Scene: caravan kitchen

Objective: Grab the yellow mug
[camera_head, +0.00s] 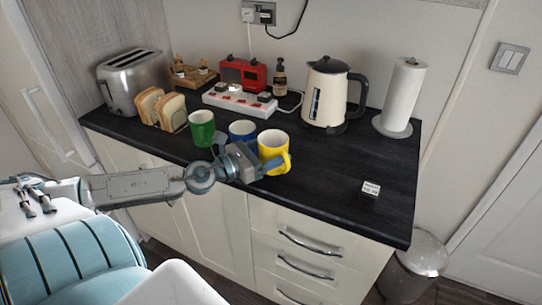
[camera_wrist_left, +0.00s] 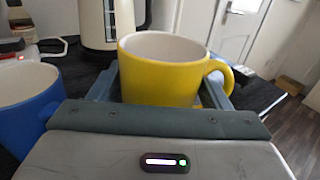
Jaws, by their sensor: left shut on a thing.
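The yellow mug (camera_head: 273,147) is upright at the front edge of the dark worktop, its handle towards the front right. My left gripper (camera_head: 262,168) is shut on the mug, with its fingers on either side of the body. In the left wrist view the yellow mug (camera_wrist_left: 165,72) fills the space between the fingers, its handle to the right. I cannot tell whether its base touches the worktop. My right gripper is not in view.
A blue mug (camera_head: 242,131) stands close on the left, and a green mug (camera_head: 202,126) beyond it. Behind are a power strip (camera_head: 238,101), a red radio (camera_head: 243,74) and a cream kettle (camera_head: 325,97). A small labelled block (camera_head: 370,191) lies right. The right-hand worktop is mostly clear.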

